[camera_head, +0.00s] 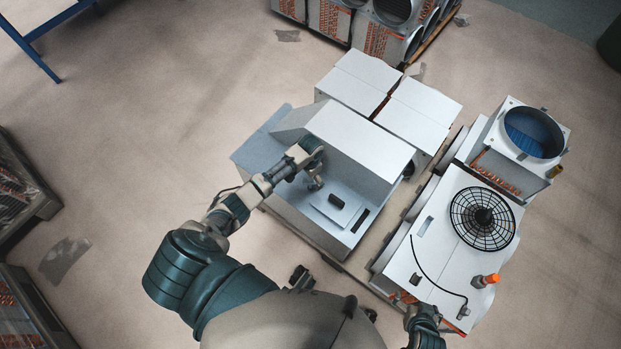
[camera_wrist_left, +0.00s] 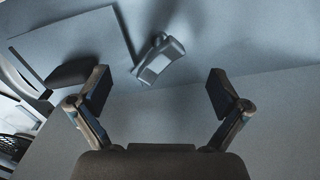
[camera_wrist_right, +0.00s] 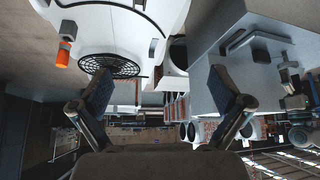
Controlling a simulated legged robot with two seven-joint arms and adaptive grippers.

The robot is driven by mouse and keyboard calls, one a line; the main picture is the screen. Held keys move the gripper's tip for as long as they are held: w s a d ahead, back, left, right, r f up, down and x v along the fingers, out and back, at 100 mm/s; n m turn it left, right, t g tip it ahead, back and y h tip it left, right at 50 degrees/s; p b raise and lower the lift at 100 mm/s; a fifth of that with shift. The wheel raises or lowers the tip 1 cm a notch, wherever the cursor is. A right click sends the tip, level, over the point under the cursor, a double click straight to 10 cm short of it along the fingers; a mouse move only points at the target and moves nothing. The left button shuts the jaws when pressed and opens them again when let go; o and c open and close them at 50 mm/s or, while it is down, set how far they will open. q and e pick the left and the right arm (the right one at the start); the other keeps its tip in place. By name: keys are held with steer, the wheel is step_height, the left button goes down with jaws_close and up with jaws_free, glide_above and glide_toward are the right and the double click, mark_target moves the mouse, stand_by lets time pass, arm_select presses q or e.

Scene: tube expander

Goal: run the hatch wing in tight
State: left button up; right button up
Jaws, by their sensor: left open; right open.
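The hatch is a pale flat panel (camera_head: 322,217) with a black handle (camera_head: 336,200), set inside the open white housing. In the left wrist view the panel (camera_wrist_left: 70,42) and the black handle (camera_wrist_left: 74,72) are at upper left. A small grey wing-like piece (camera_wrist_left: 162,60) stands beside the panel's edge, ahead of my open left gripper (camera_wrist_left: 158,95) and between the lines of its fingers. It is not between the fingertips. In the head view my left gripper (camera_head: 314,182) is over the panel's far edge and hides the wing. My right gripper (camera_wrist_right: 165,90) is open and empty.
The housing's raised white walls (camera_head: 360,140) stand behind my left gripper. A white fan unit (camera_head: 440,250) with an orange-topped fitting (camera_head: 486,280) and a cable is at right, near my right arm. A duct unit (camera_head: 520,140) stands behind it.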

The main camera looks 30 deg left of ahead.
mark_target(310, 180)
arm_select(q)
step_height(310, 180, up, 4)
steer(key=p, duration=0.4)
steer(key=shift+f, duration=0.1)
step_height(310, 180, up, 3)
steer(key=p, duration=0.3)
arm_select(e)
steer(key=s+d+f+g, duration=0.1)
steer(key=s+f, duration=0.3)
steer(key=f, duration=0.5)
steer(key=s+d+f+g, duration=0.1)
steer(key=s+f, duration=0.3)
steer(key=f, duration=0.5)
steer(key=s+f+g+h, duration=0.1)
steer(key=s+f+g, duration=0.1)
steer(key=s+f, duration=0.3)
step_height(310, 180, down, 4)
steer(key=shift+d+f+g, duration=0.15)
steer(key=shift+d+g, duration=0.25)
